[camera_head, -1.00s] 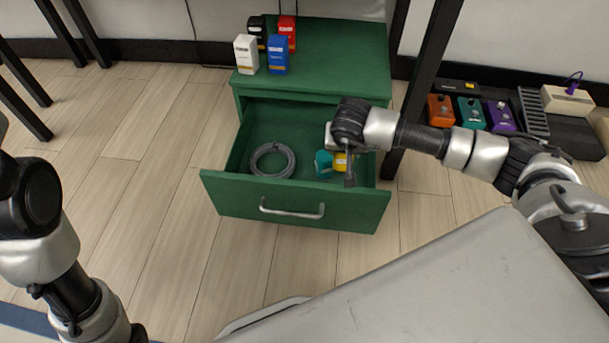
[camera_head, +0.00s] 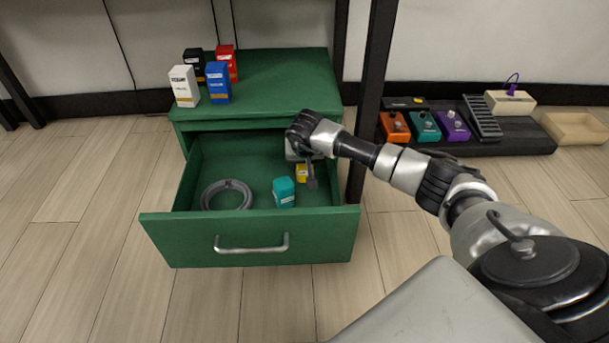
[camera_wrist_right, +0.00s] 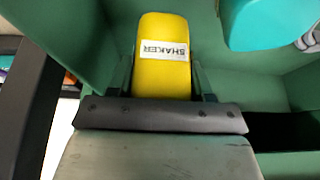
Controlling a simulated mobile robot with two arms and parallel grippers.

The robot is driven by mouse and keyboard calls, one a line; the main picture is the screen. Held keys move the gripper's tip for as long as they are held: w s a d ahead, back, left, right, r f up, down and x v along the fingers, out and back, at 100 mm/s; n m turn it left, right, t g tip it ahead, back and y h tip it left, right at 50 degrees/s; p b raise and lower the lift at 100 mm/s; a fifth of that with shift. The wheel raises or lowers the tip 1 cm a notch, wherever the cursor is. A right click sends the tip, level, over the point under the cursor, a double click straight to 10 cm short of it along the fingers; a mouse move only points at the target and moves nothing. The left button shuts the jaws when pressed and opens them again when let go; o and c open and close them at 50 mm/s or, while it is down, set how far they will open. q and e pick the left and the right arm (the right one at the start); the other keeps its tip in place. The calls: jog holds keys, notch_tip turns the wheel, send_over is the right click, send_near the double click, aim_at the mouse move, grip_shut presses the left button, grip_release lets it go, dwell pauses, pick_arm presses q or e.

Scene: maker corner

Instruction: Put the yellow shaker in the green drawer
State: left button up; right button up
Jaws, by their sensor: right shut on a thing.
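The green drawer (camera_head: 250,228) is pulled open from the green cabinet. The yellow shaker (camera_head: 302,173) is in the drawer's right part, partly hidden by my right gripper (camera_head: 308,172) in the head view. In the right wrist view the yellow shaker (camera_wrist_right: 163,60), labelled SHAKER, stands between the fingers of my right gripper (camera_wrist_right: 162,85), which is shut on it. I cannot tell whether the shaker touches the drawer floor. My left gripper is not in view.
A teal container (camera_head: 284,192) stands in the drawer just left of the shaker, and a grey cable coil (camera_head: 227,195) lies further left. White, black, blue and red boxes stand on the cabinet top (camera_head: 280,85). A dark table leg (camera_head: 368,110) rises close to the right side.

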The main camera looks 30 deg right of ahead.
aim_at(305, 171)
notch_tip(305, 171, down, 4)
jog(key=b, duration=0.2)
jog(key=shift+r+b, duration=0.1)
jog(key=shift+b, duration=0.3)
jog(key=shift+r, duration=0.15)
jog(key=o, duration=1)
